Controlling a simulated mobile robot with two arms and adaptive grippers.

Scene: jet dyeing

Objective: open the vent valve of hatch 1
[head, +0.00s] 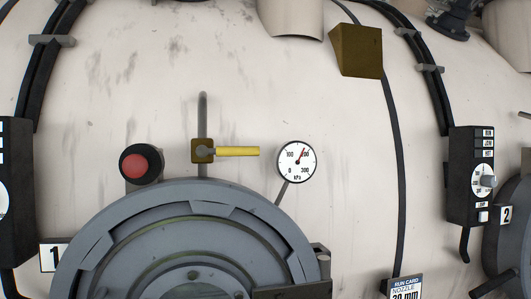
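The vent valve (203,151) is a small brass-coloured block on a thin grey vertical pipe above hatch 1. Its yellow lever (238,151) points to the right, level and across the pipe. Hatch 1 (150,240) is a large round grey door at the bottom of the head view, its lower part cut off by the frame. A plate marked 1 (54,255) is at its left. A round pressure gauge (297,162) in kPa sits right of the lever, its red needle pointing up, slightly right, between 100 and 200. Neither gripper is in view.
A red button (135,165) in a black housing is left of the valve. A control box (472,175) hangs at right, near a plate marked 2 (506,215). A run card (402,288) is at the bottom. Black cables run down the pale vessel wall (120,80). Space around the lever looks clear.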

